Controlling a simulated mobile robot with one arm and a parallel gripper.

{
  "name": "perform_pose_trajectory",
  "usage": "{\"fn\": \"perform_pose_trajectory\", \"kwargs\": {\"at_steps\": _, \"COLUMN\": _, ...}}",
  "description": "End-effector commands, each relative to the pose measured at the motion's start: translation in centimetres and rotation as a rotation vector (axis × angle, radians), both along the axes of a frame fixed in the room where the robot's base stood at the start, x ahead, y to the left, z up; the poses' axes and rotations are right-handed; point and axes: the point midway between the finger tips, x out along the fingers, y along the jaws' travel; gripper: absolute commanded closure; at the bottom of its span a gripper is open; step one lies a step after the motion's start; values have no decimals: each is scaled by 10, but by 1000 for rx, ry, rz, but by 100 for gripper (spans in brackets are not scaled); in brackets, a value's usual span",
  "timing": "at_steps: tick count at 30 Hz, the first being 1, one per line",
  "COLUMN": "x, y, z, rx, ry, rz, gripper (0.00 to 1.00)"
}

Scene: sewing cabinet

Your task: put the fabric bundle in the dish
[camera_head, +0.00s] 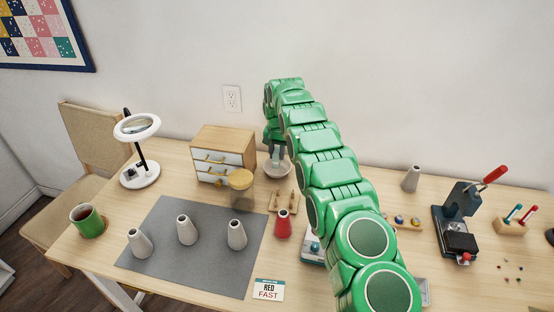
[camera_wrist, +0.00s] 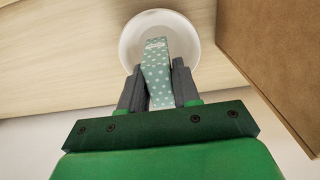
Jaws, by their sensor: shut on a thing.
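The fabric bundle (camera_wrist: 155,70) is pale green with white dots. My gripper (camera_wrist: 157,75) is shut on it, with one grey finger on each side. In the wrist view the bundle overlaps the white round dish (camera_wrist: 131,33); I cannot tell whether it touches the dish's bottom. In the head view the dish (camera_head: 284,170) stands on the table right of the small drawer cabinet, and my gripper (camera_head: 275,160) points down at its left part. The bundle is too small and hidden to make out there.
The wooden drawer cabinet (camera_head: 223,139) stands close left of the dish. A lidded jar (camera_head: 241,190), a wooden rack (camera_head: 273,203) and a red cone (camera_head: 283,225) stand in front. White cones (camera_head: 187,230) stand on a grey mat (camera_head: 180,267). The wall is behind.

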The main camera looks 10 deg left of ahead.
Motion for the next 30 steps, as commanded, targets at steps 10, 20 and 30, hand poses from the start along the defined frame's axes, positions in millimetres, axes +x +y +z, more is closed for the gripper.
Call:
{"fn": "perform_pose_trajectory", "kwargs": {"at_steps": 10, "x": 1, "y": 0, "z": -30, "rx": 0, "ry": 0, "rz": 0, "gripper": 97}}
{"fn": "perform_pose_trajectory", "kwargs": {"at_steps": 20, "x": 1, "y": 0, "z": -32, "rx": 0, "ry": 0, "rz": 0, "gripper": 97}}
{"fn": "perform_pose_trajectory", "kwargs": {"at_steps": 30, "x": 0, "y": 0, "z": -33, "rx": 0, "ry": 0, "rz": 0, "gripper": 43}}
